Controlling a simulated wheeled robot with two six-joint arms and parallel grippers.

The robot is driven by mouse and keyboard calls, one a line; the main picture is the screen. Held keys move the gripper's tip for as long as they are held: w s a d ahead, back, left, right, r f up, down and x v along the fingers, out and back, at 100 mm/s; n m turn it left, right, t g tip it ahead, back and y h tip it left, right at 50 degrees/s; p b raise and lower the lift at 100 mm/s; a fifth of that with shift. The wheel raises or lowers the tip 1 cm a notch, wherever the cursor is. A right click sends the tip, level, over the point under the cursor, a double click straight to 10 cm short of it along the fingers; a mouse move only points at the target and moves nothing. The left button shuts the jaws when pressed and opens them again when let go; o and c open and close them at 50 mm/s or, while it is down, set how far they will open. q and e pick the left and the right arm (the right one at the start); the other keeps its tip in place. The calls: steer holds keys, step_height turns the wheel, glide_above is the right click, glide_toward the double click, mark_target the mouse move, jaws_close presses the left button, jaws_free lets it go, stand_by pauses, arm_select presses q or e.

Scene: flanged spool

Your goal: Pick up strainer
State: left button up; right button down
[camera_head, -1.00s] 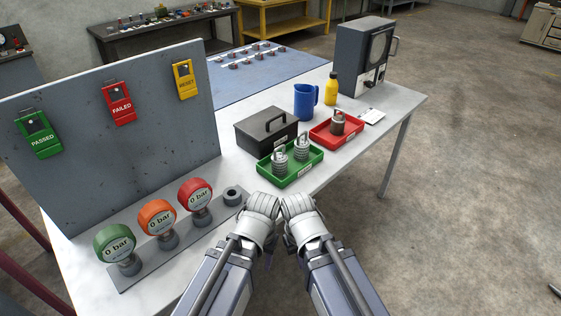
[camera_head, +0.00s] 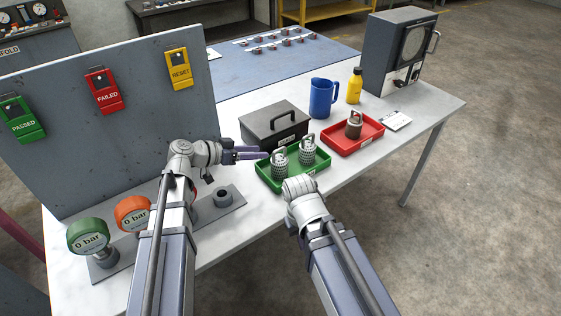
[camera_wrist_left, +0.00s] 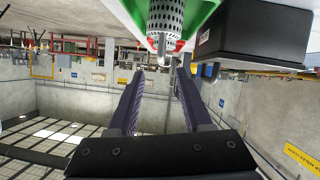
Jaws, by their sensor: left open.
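Two perforated grey metal strainers with loop handles stand in the green tray (camera_head: 293,184), a left one (camera_head: 279,164) and a right one (camera_head: 307,151). A darker, brownish one (camera_head: 353,126) stands in the red tray. My left gripper (camera_head: 263,154) is open and empty, its purple-grey fingers pointing right just left of the left strainer. In the left wrist view, a strainer (camera_wrist_left: 165,18) and its handle show at the top, beyond the spread fingers (camera_wrist_left: 158,76). My right arm's wrist is in front of the green tray; its fingers are hidden.
A black toolbox (camera_head: 273,127) stands close behind the green tray. The red tray (camera_head: 368,140), blue jug (camera_head: 322,98) and yellow bottle (camera_head: 354,85) are further right. A gauge stand (camera_head: 108,262) and grey panel (camera_head: 60,130) are left. The table's front edge is near the green tray.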

mark_target(276, 151)
arm_select(q)
steer(key=shift+b+x, duration=1.7)
steer(key=shift+x, duration=2.25)
steer(key=shift+a, duration=0.1)
jaws_close()
